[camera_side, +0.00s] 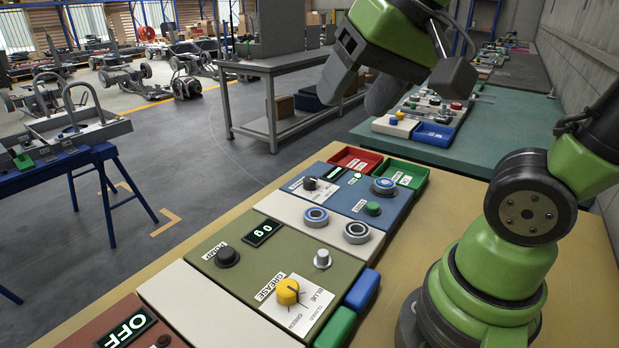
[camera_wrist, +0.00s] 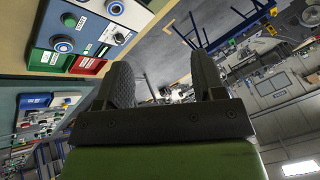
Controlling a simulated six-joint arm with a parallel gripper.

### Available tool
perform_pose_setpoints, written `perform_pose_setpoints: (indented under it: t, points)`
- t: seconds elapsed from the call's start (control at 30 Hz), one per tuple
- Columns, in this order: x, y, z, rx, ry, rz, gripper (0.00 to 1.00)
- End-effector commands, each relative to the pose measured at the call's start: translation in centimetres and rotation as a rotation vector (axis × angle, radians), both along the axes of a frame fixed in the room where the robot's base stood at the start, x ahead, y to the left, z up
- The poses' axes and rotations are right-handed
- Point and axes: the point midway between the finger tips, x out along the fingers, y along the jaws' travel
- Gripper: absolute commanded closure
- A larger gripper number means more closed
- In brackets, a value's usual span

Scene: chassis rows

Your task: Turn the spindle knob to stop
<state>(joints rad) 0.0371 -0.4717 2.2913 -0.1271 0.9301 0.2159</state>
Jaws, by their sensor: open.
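A blue panel (camera_side: 345,207) on the bench carries a black knob (camera_side: 309,183) on a white label plate, beside a small dark display with green characters. The lettering is too small to read, so I cannot tell for sure that this is the spindle knob or where it points. The knob also shows in the wrist view (camera_wrist: 118,38), at the upper left. My gripper (camera_side: 363,84) is open and empty, high above the far end of the panels and apart from the knob. Its two fingers (camera_wrist: 165,85) show in the wrist view, facing the hall.
An olive panel (camera_side: 232,290) nearer has a black PUMP knob (camera_side: 227,257), a yellow GREASE knob (camera_side: 288,291) and a silver knob (camera_side: 323,259). A red panel (camera_side: 85,336) displays OFF. Red (camera_side: 355,159) and green (camera_side: 404,174) trays sit behind the blue panel.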

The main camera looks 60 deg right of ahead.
Motion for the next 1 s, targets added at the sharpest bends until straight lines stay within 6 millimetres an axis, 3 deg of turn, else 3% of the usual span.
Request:
perform_pose_setpoints:
  t: [0.03, 0.27, 0.5, 0.63, 0.8, 1.0]
  points:
    - [1.9, -0.8, -0.1, -0.001, 0.043, -0.063, 0.37]
    - [9.5, -5.0, -2.4, -0.02, 0.183, -0.366, 0.37]
    - [16.2, -10.1, -8.5, -0.068, 0.279, -0.686, 0.37]
    - [18.5, -12.9, -12.7, -0.102, 0.306, -0.845, 0.37]
    - [19.9, -15.3, -17.1, -0.137, 0.316, -0.987, 0.37]
    - [20.3, -16.3, -19.1, -0.151, 0.314, -1.046, 0.37]
